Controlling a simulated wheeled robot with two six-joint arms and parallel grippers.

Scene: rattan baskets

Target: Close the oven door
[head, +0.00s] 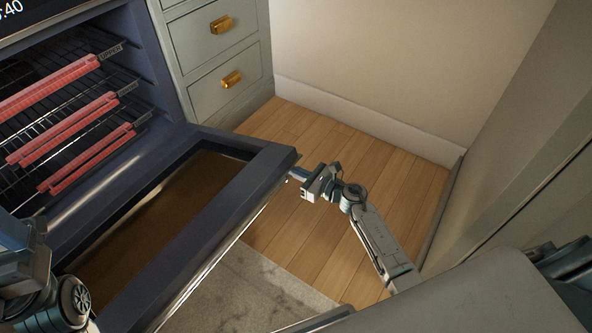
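The oven door (225,215) is dark blue with a glass panel and hangs open, folded down in front of the oven (165,85). The oven cavity shows wire racks (75,120) with red strips along their front edges. My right gripper (300,178) is beside the door's far right corner, its tip close to or touching the edge; I cannot tell which. Its fingers are too small to judge whether they are apart. My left arm shows at the lower left, over the near side of the door; its fingertips cannot be made out.
Grey-green drawers (220,50) with brass pulls stand right of the oven. The wooden floor (345,170) is open between the door and the beige wall (400,60). A grey mat (255,295) lies below the door. A grey panel rises at the right.

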